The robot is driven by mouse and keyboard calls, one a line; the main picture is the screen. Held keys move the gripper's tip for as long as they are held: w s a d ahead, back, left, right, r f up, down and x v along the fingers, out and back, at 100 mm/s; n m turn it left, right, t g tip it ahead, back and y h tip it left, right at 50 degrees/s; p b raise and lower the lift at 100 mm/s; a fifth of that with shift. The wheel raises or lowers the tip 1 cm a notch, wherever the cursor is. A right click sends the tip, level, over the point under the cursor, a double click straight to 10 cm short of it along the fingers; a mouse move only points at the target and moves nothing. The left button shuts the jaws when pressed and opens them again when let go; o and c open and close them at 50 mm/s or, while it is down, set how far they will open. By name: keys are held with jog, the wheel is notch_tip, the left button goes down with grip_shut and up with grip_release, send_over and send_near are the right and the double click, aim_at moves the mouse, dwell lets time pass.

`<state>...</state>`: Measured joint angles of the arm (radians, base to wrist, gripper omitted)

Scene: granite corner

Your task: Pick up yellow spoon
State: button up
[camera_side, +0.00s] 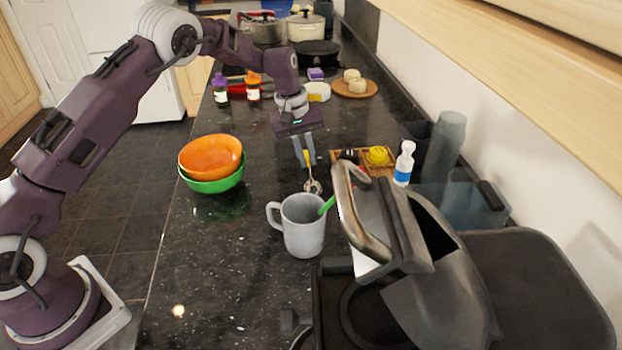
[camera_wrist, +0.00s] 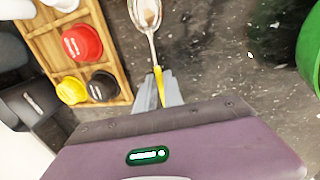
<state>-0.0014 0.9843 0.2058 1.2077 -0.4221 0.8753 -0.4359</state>
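The yellow spoon (camera_wrist: 159,85) has a yellow handle and a metal head. In the wrist view its handle lies between the two fingers of my gripper (camera_wrist: 165,92), which press close on both sides. The metal head points away, to the top of the picture. In the side view my gripper (camera_side: 306,160) points down over the counter, with the yellow handle (camera_side: 307,157) at its fingertips and the head just below them. I cannot tell whether the spoon is clear of the counter.
A grey mug (camera_side: 302,228) with a green-handled utensil (camera_side: 328,204) stands in front. Orange (camera_side: 210,157) and green (camera_side: 214,184) bowls are stacked on the left. A wooden tray (camera_wrist: 106,42) with coloured round items is beside the spoon. A black appliance fills the right front.

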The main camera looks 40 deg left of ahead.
aim_at(307, 161)
grip_shut()
jog(key=shift+r, duration=0.1)
notch_tip(307, 161, up, 9)
jog(key=s+d+r+m+t+h, duration=0.2)
jog(key=s+d+m+t+h, duration=0.4)
jog(key=m, duration=1.1)
jog(key=s+d+r+m+g+h, duration=0.2)
jog(key=s+r+m+g+h, duration=0.35)
jog(key=r, duration=0.25)
jog(key=s+d+r+m+g+h, duration=0.3)
jog(key=s+r+m+g+h, duration=0.3)
jog(key=r, duration=0.3)
jog(key=shift+t+y, duration=0.35)
jog(key=shift+y, duration=0.2)
jog(key=shift+s+a+f, duration=0.1)
jog(key=shift+s+f, duration=0.1)
jog(key=shift+f, duration=2.15)
jog(key=shift+s+f, duration=0.15)
jog(key=shift+f, duration=2.2)
jog(key=shift+s+a+f, duration=0.1)
jog(key=shift+s+f, duration=0.1)
jog(key=shift+f, duration=2.15)
